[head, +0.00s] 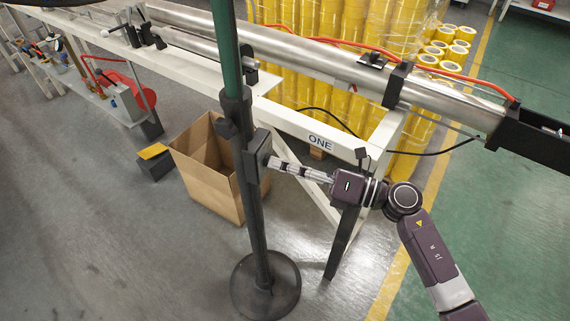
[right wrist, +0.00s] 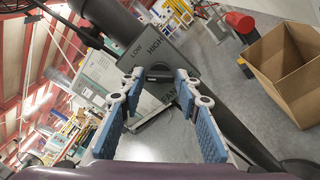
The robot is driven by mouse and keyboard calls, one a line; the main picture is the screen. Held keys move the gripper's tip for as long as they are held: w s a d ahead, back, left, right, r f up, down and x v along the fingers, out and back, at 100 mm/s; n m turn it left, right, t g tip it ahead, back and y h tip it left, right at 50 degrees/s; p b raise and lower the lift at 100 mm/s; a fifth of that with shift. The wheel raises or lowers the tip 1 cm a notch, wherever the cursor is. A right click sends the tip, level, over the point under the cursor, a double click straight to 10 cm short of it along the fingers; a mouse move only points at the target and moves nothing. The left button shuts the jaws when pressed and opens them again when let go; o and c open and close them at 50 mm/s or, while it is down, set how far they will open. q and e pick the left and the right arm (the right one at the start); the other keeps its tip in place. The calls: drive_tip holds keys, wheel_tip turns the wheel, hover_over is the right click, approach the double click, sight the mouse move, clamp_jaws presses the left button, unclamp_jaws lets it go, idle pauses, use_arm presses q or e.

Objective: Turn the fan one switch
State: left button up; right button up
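The fan's dark stand (head: 253,215) rises from a round base (head: 266,287), and a dark switch box (head: 251,158) is fixed to it. In the right wrist view the box face (right wrist: 172,56) reads LOW and HIGH, with part of another word, seemingly FAN, lower down. A dark switch knob (right wrist: 160,73) sits on this face. My right gripper (head: 272,163) reaches the box from the right. In the right wrist view its blue-padded fingers (right wrist: 159,84) are spread, with the knob between the tips; contact is not clear. My left gripper is not in view.
A white frame marked ONE (head: 320,142) with a long metal roller (head: 320,62) stands behind the stand. An open cardboard box (head: 205,165) sits on the floor just left of it. Yellow tape rolls (head: 345,25) are stacked behind. Floor at lower left is clear.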

drive_tip(key=c, duration=0.6)
drive_tip(key=shift+m+p, duration=3.15)
drive_tip(key=shift+m, duration=0.65)
drive_tip(key=shift+c, duration=0.2)
drive_tip(key=o, duration=1.2)
drive_tip(key=shift+c, duration=0.2)
